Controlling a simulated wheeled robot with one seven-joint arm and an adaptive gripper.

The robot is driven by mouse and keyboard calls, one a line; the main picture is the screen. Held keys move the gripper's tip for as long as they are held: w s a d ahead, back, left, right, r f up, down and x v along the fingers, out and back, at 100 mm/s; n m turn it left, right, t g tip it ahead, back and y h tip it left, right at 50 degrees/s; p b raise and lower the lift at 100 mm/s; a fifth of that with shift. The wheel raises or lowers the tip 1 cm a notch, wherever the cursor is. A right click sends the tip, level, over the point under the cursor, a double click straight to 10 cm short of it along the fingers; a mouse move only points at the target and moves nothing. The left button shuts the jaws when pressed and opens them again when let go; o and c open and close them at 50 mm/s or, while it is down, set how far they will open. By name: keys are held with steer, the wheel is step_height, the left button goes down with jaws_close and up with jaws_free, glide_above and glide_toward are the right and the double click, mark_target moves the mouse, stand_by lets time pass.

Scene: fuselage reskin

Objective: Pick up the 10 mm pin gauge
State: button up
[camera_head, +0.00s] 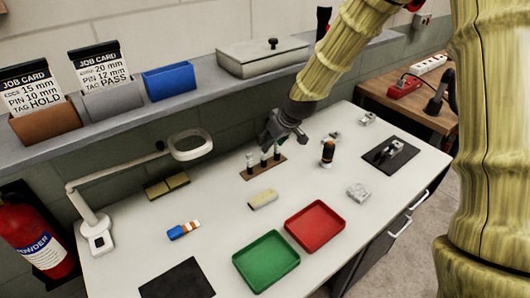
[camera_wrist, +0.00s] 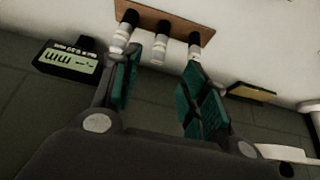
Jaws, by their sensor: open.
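Three pin gauges (camera_head: 263,158) with dark caps and pale bodies stand in a row on a brown wooden rack (camera_head: 247,175) on the white bench. In the wrist view they show at the top, the middle pin gauge (camera_wrist: 163,48) between the other two on the rack (camera_wrist: 178,25). I cannot tell by size which is the 10 mm one. My gripper (camera_head: 272,143) is just behind and above the rack. In the wrist view my gripper (camera_wrist: 160,82) is open, its green-padded fingers on either side of the middle pin's line, with nothing between them.
A green tray (camera_head: 240,263) and a red tray (camera_head: 291,222) lie at the bench front. An orange-black cylinder (camera_head: 327,153) stands right of the rack, a magnifier lamp (camera_head: 190,133) left. Job cards (camera_head: 30,86) stand on the shelf behind; one reads pin 10 mm, HOLD.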

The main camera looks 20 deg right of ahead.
mark_target(264, 156)
steer(key=p+x, duration=0.1)
steer(key=x, duration=0.7)
steer(key=shift+w+p, duration=0.35)
steer(key=shift+w, duration=0.15)
steer(key=shift+s+r, duration=0.25)
steer(key=shift+w+f, duration=0.2)
steer(key=shift+c, duration=0.6)
jaws_close()
